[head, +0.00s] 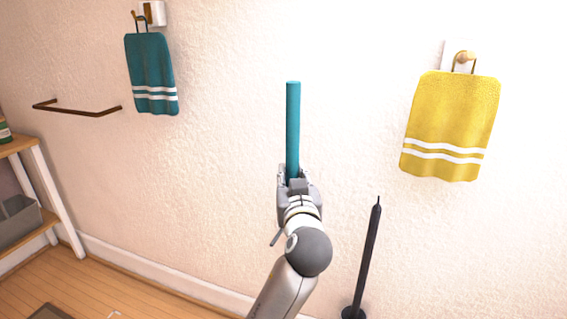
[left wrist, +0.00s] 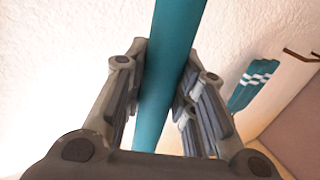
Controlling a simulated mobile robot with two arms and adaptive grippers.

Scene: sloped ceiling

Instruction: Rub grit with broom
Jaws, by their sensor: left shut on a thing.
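The broom shows as a teal handle (head: 293,125) standing upright in front of the wall in the head view. My left gripper (head: 295,181) is shut around this handle, with a length of handle sticking up above the fingers. In the left wrist view the teal handle (left wrist: 168,75) runs between the two fingers of the left gripper (left wrist: 160,100). The broom's lower end and bristles are hidden or out of view. No grit can be made out on the floor in view. My right gripper is not in view.
A teal towel (head: 151,75) and a yellow towel (head: 450,125) hang on the wall. A brown rail (head: 78,109) is at left, above a shelf unit (head: 58,200) holding a grey bin (head: 17,222). A dark stand (head: 367,262) stands right of my arm. Wooden floor (head: 105,283) shows at lower left.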

